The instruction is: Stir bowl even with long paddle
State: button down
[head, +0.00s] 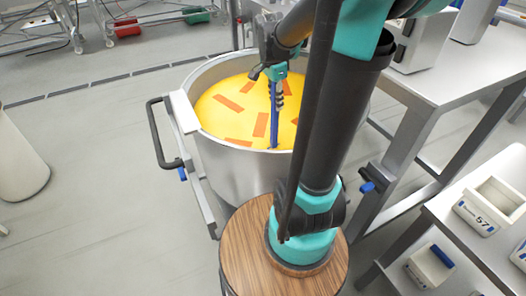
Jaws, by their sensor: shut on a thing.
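A large metal bowl (228,168) stands ahead of me, filled with yellow contents (208,108) that have several orange strips on the surface. My gripper (276,76) is above the bowl, pointing down, and is shut on a long blue paddle (273,118). The paddle stands nearly upright, and its lower end meets the yellow surface right of the bowl's middle. How deep it goes is hidden. My arm covers the right part of the bowl.
A black handle (158,135) on a pale frame sticks out at the bowl's left. A beige cylinder (15,160) stands at far left. Floor between is clear.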

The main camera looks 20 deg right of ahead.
jog(key=w+d, duration=0.5)
jog(key=w, duration=0.5)
jog(key=w+a, duration=0.7)
jog(key=a, duration=0.2)
jog(key=s+d, duration=0.2)
jog(key=s, duration=0.6)
jog(key=shift+s, duration=0.35)
